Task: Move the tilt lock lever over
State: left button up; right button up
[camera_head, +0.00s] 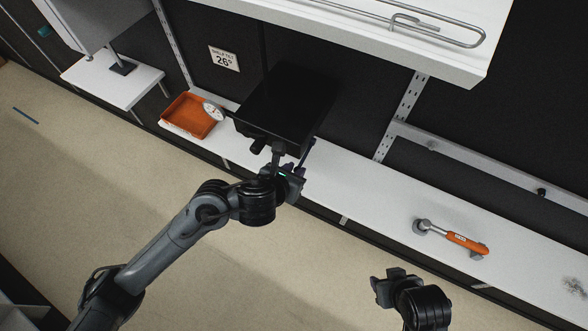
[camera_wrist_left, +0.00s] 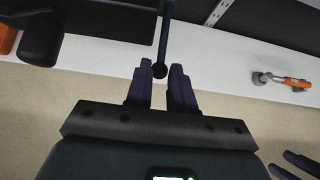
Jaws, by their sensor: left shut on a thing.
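The tilt lock lever (camera_wrist_left: 163,40) is a thin dark rod with a small round knob in the left wrist view. It hangs from a black box-like unit (camera_head: 285,105) on the white shelf. In the head view the lever is small and partly covered by my gripper. My left gripper (camera_wrist_left: 160,88) is shut on the lever, its two purple fingers on either side near the knob. In the head view my left gripper (camera_head: 296,170) is at the front underside of the box. My right gripper (camera_head: 385,287) is empty, its fingers apart, well to the right in front of the shelf.
An orange tray (camera_head: 190,116) and a round white dial (camera_head: 213,111) are left of the box. An orange-handled tool (camera_head: 455,240) lies on the white shelf (camera_head: 365,185) to the right. The shelf between box and tool is clear.

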pick_arm(q)
jog(key=shift+r, duration=0.15)
jog(key=shift+r+p, duration=0.7)
jog(key=shift+p, duration=0.1)
jog(key=shift+c, duration=0.2)
jog(key=shift+a, duration=0.1)
jog(key=o, duration=0.9)
jog(key=shift+c, duration=0.2)
jog(key=shift+f, duration=0.1)
jog(key=shift+s, duration=0.1)
